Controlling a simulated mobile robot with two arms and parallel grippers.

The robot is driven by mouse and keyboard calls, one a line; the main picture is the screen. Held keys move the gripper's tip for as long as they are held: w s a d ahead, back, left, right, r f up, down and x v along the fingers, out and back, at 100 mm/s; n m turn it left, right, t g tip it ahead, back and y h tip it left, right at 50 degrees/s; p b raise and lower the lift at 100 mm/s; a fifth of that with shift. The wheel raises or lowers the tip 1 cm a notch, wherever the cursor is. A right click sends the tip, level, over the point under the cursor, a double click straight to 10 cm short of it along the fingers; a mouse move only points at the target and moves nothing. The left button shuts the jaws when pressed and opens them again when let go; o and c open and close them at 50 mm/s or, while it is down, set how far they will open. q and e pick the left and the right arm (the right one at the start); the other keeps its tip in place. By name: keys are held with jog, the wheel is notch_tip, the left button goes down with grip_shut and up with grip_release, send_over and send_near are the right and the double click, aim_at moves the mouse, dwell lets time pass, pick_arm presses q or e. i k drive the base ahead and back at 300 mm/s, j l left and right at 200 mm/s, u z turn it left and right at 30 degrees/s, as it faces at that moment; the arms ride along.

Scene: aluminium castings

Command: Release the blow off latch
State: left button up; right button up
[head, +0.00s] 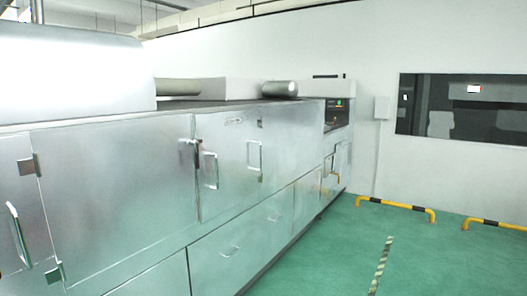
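A long brushed-metal machine (110,190) with several doors fills the left and middle of the head view. A small dark latch (195,146) sits at the upper seam between two doors, beside a vertical handle (210,170). Another vertical handle (255,155) is on the door to the right. At the left, small square latch plates (27,166) and (54,274) sit along a door edge, near a long handle (18,235). I cannot tell which of these is the blow off latch. Neither of my grippers is in view.
The green floor (340,245) right of the machine is open, with a striped tape line (381,265). Low yellow-black barriers (397,207) stand near the white wall (380,75). A control panel (337,112) is at the machine's far end.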

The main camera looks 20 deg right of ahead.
aim_at(189, 142)
jog(key=z, duration=0.25)
jog(key=i+l+z, duration=0.1)
jog(key=i+l, duration=1.05)
jog(key=i+l+z, duration=0.15)
jog(key=i+l, duration=0.35)
jog(key=i, duration=0.2)
